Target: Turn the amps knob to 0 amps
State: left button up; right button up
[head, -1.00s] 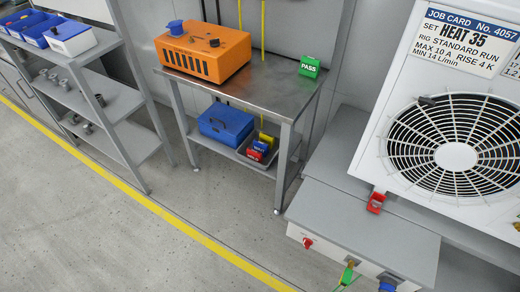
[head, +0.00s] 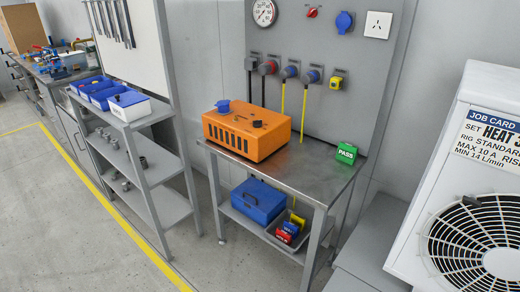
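No knob with a readable amps marking shows. An orange box (head: 246,131) with a blue cap (head: 223,106) and a small dark knob-like part (head: 257,124) on top stands on the metal table. On the grey wall panel above, a small red knob or switch (head: 312,12) sits right of a round dial gauge (head: 264,12). Any scale around these parts is too small to read. Neither of my grippers is in view.
The metal table (head: 320,170) also holds a green PASS block (head: 346,153). A blue case (head: 258,200) is on its lower shelf. A white fan unit (head: 420,200) stands at the right, a grey shelf rack (head: 150,145) at the left. The floor in front is clear.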

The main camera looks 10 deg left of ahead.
aim_at(258, 125)
jog(key=z, duration=0.25)
jog(key=i+j+z, duration=0.2)
jog(key=j+z, duration=0.15)
jog(key=z, duration=0.15)
jog(key=i+j+z, duration=0.15)
jog(key=j+z, duration=0.3)
